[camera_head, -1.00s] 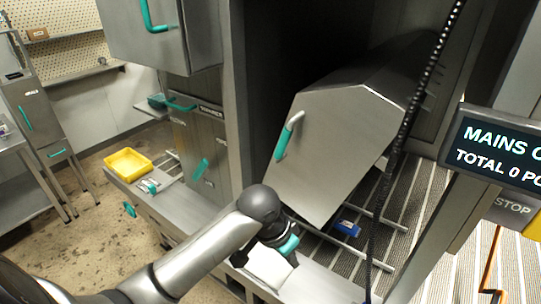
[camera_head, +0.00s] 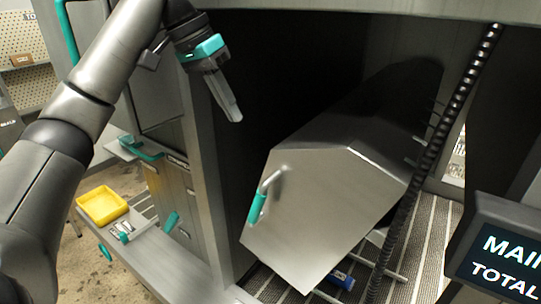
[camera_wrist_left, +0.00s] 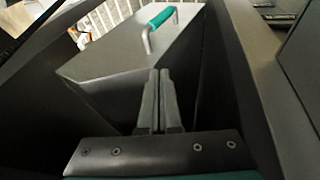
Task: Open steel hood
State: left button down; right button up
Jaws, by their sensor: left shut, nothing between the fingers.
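The steel hood (camera_head: 325,200) is a grey angular box inside the dark recess of the machine, tilted in the head view. Its green-gripped handle (camera_head: 262,199) is on its front face. In the left wrist view the hood (camera_wrist_left: 130,60) lies beyond my fingers, and its handle (camera_wrist_left: 160,20) is at the top. My left gripper (camera_head: 237,115) is above and left of the handle in the head view, apart from it. Its fingers are together and empty, and they also show in the left wrist view (camera_wrist_left: 158,85). My right gripper is not in view.
A yellow tray (camera_head: 101,207) sits on the ledge at left. A black chain (camera_head: 425,140) hangs in front of the hood's right side. A display panel (camera_head: 505,255) stands at the lower right. A blue object (camera_head: 341,280) lies on the slatted floor below the hood.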

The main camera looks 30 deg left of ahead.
pick_arm(q)
send_near(270, 177)
notch_tip(270, 177, down, 5)
jog(key=w, duration=0.3)
jog(key=shift+s+d+f, duration=0.2)
jog(key=shift+d+f, duration=0.3)
jog(key=shift+f, duration=0.2)
